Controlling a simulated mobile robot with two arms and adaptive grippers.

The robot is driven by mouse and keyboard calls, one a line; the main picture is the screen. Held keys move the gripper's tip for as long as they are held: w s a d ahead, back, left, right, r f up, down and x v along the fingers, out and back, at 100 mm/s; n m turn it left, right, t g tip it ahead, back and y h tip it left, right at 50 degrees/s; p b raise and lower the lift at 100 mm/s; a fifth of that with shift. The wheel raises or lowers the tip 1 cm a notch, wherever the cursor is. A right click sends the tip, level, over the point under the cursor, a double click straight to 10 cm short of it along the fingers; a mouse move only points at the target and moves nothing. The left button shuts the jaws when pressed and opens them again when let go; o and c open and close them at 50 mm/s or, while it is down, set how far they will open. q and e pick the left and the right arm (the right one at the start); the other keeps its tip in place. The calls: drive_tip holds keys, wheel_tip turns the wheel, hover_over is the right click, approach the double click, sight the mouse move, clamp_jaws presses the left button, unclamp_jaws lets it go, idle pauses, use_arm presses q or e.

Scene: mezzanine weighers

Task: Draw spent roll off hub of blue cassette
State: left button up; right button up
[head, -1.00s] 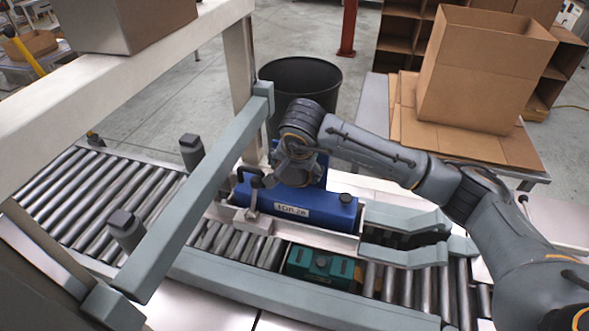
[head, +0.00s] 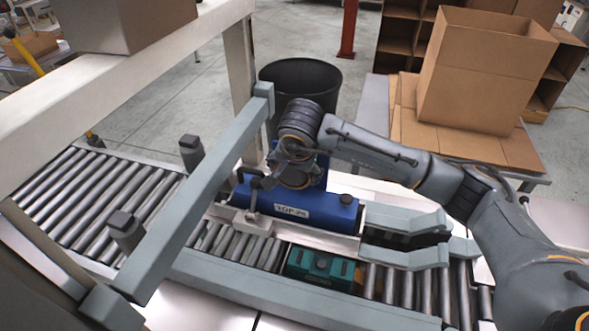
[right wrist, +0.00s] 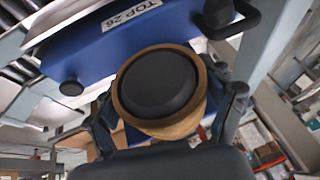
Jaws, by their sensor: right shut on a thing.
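The blue cassette (head: 335,212) lies in the conveyor bay in the head view, with a white label on its side. The label reads TOP 26 in the right wrist view, where the cassette (right wrist: 95,52) fills the upper part. The spent roll (right wrist: 185,124) shows there as a tan ring around a round black hub end (right wrist: 158,82). My right gripper (right wrist: 168,112) is shut on the roll, one finger on each side. In the head view my right gripper (head: 292,176) is over the cassette and hides the roll. My left gripper is not in view.
A teal unit (head: 318,268) sits on the rollers in front of the cassette. A grey rail (head: 200,190) crosses above the conveyor at left. A black bin (head: 300,80) stands behind. An open cardboard box (head: 480,75) is on the table at right.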

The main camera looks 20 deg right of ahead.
drive_tip(key=s+a, duration=0.4)
drive_tip(key=s, duration=0.2)
drive_tip(key=shift+s+a+b, duration=0.15)
drive_tip(key=shift+b, duration=0.2)
idle(0.7)
idle(0.4)
